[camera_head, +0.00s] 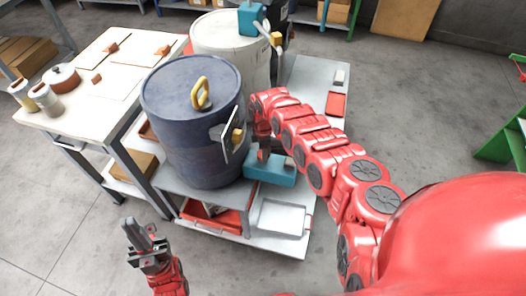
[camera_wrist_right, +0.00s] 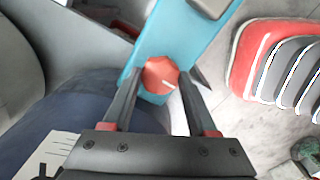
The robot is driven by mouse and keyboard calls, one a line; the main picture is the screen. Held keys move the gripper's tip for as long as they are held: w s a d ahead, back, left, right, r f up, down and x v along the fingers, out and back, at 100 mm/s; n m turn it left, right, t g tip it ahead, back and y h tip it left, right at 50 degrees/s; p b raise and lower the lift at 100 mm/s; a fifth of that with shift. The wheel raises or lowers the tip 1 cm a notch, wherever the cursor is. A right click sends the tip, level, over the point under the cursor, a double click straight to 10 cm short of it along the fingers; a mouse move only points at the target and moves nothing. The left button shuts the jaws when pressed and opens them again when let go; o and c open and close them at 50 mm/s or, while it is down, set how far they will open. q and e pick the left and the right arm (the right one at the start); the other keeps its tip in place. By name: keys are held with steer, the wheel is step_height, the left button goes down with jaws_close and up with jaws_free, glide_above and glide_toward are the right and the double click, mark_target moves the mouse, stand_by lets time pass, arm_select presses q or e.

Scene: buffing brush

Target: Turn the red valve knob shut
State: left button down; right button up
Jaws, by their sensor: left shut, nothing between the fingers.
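The red valve knob (camera_wrist_right: 161,76) sits on a teal valve body (camera_wrist_right: 180,35) in the right wrist view, and a pale line on its face points to the right and slightly up. My right gripper (camera_wrist_right: 160,82) has one finger on each side of the knob, very close to it; I cannot tell whether they press on it. In the head view my right gripper (camera_head: 263,150) points down at the teal body (camera_head: 270,172), beside the blue drum, and the knob is hidden there. My left gripper (camera_head: 137,235) is shut and empty at the lower left, away from the valve.
A blue drum (camera_head: 185,120) with a yellow handle stands on a grey cart. A white drum (camera_head: 225,40) is behind it. A white-topped table (camera_head: 100,90) with jars and a pot is on the left. A tray (camera_head: 283,218) lies on the cart's lower shelf. Open floor lies in front.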

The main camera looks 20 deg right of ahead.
steer(key=c, duration=0.5)
steer(key=shift+m, duration=0.3)
steer(key=m+p, duration=0.1)
steer(key=m, duration=0.3)
steer(key=m+p, duration=0.1)
steer(key=m, duration=0.5)
steer(key=shift+m, duration=1.3)
steer(key=m, duration=0.4)
steer(key=shift+m, duration=0.3)
